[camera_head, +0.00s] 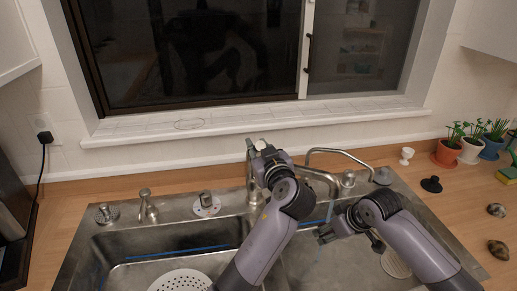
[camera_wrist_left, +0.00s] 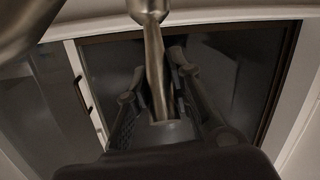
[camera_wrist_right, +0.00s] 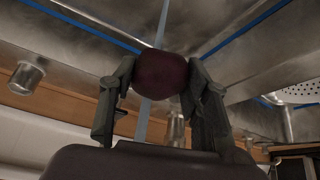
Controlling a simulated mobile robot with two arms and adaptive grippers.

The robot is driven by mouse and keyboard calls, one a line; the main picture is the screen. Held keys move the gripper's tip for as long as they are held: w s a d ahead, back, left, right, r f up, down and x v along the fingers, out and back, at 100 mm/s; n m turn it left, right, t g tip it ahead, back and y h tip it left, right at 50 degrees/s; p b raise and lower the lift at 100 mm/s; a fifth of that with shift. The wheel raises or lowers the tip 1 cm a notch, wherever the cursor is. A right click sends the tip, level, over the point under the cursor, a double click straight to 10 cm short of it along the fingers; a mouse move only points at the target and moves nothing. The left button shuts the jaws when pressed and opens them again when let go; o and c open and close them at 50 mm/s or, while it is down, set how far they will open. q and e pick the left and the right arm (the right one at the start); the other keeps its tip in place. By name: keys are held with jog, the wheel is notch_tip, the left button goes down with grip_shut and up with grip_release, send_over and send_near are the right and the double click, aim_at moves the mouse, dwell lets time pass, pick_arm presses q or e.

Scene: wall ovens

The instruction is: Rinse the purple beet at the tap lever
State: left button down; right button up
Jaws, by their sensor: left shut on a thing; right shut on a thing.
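The purple beet (camera_wrist_right: 162,75) is between the fingertips of my right gripper (camera_head: 325,236), which is shut on it over the right sink basin. In the head view I cannot make out the beet. My left gripper (camera_head: 258,150) is behind the sink at the tap, with its fingers closed around the metal tap lever (camera_wrist_left: 155,65). The curved spout (camera_head: 322,176) reaches over the basins to the right of my left gripper. A thin pale blue strip (camera_wrist_right: 145,128), probably water, passes by the beet; I cannot tell whether it touches it.
The steel sink has a left basin (camera_head: 200,238) with a white colander (camera_head: 181,281). A black stopper (camera_head: 431,184), potted plants (camera_head: 447,152) and a white egg cup (camera_head: 407,155) stand on the right counter. A window is behind the tap.

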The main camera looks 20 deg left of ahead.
pick_arm(q)
jog(key=c, duration=1.4)
grip_release()
jog(key=shift+r, duration=0.1)
notch_tip(320, 180, up, 10)
jog(key=shift+f, duration=0.1)
